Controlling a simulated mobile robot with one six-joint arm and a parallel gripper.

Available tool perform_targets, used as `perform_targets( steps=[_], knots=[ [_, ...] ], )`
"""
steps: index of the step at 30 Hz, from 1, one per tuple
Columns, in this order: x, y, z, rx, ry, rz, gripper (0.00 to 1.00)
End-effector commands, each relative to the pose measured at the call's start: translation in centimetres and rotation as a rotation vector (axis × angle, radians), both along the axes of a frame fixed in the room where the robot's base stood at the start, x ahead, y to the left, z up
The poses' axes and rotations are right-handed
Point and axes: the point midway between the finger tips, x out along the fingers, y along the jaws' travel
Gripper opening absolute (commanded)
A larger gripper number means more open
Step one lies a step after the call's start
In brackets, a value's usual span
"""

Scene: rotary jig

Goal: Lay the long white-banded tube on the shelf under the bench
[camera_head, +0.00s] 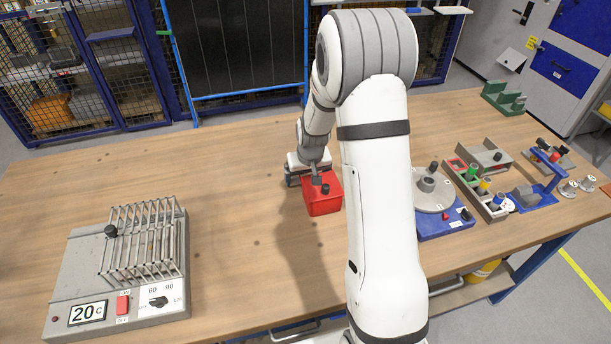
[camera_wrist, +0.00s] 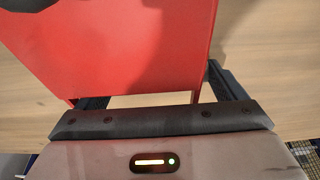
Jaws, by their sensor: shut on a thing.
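I cannot make out the long white-banded tube in either view. The shelf under the bench (camera_head: 458,301) shows in part at the lower right, below the bench edge. The rest of it is hidden by the bench top and my arm.
A grey rack unit (camera_head: 75,275) marked 20 C stands at the left. Right of my arm are a blue-based turntable (camera_head: 445,226), a grey tray with coloured capped tubes (camera_head: 478,197) and a blue stand (camera_head: 532,197). A yellow thing (camera_head: 484,271) is below the bench. The bench's left middle is clear.

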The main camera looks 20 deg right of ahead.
Motion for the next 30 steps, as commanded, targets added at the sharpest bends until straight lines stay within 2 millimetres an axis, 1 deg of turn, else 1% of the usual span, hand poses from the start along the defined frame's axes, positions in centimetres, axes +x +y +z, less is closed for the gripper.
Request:
perform_targets(
  steps=[1,4,5,11,15,17,20,27,30],
  knots=[
    [0.0,0.0,-0.2,0.0,0.0,0.0,0.91],
    [0.0,0.0,-0.1,0.0,0.0,-0.001,0.99],
    [0.0,0.0,-0.1,0.0,0.0,-0.001,1.0],
    [0.0,-0.1,0.0,0.0,0.0,-0.001,1.0],
    [-0.1,-0.1,0.7,0.0,-0.002,-0.001,1.0],
    [-0.2,-0.1,1.5,0.001,-0.004,-0.002,1.0],
    [-0.7,-0.1,3.2,0.0,-0.006,-0.002,1.0],
    [-2.0,-0.1,8.2,0.0,-0.005,-0.002,1.0],
    [-2.5,-0.1,9.8,0.0,-0.004,-0.002,1.0]
  ],
)
